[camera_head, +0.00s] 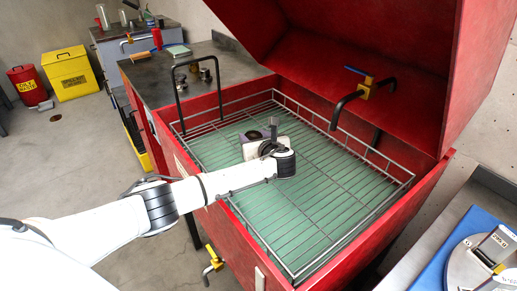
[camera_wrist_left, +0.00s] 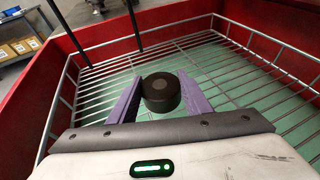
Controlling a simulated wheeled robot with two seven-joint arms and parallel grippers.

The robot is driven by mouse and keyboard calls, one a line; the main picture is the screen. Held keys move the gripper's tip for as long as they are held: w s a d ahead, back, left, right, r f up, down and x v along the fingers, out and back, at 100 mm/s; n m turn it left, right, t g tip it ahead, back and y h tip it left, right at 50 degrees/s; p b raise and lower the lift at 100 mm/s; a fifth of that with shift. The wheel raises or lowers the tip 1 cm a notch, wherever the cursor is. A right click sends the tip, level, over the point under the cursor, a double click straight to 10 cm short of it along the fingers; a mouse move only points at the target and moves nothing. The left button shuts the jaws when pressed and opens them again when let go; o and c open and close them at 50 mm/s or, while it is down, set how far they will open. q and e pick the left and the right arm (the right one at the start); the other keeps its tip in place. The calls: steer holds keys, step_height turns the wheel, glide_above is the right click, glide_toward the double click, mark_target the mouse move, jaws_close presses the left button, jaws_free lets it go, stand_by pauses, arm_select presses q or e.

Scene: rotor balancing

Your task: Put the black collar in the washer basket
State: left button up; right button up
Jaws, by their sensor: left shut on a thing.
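The black collar (camera_wrist_left: 161,92) is a short dark cylinder in the left wrist view. It sits between the two purple fingers of my left gripper (camera_wrist_left: 152,98), which is shut on it. In the head view my left gripper (camera_head: 270,135) is over the washer basket, and the collar is hard to make out there. The washer basket (camera_head: 330,211) is a wire rack with a low rim inside the red washer. The basket's wires also show below the collar in the left wrist view (camera_wrist_left: 215,56). I cannot tell the collar's exact height above them. My right gripper is not in view.
Small metal parts stand on the dark bench (camera_head: 160,82). The basket's right side is empty.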

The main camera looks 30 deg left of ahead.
arm_select(q)
step_height(320, 180, down, 4)
steer(key=shift+r+b, duration=0.1)
steer(key=shift+b, duration=0.3)
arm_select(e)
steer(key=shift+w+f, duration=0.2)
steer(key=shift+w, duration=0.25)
arm_select(q)
steer(key=o, duration=1.5)
steer(key=shift+f, duration=0.2)
steer(key=shift+c, duration=0.2)
steer(key=shift+r, duration=0.15)
steer(key=shift+s+d+r, duration=0.1)
steer(key=shift+s+d, duration=0.1)
steer(key=shift+d, duration=0.1)
steer(key=p+v, duration=0.2)
steer(key=v, duration=0.9)
steer(key=shift+s, duration=0.1)
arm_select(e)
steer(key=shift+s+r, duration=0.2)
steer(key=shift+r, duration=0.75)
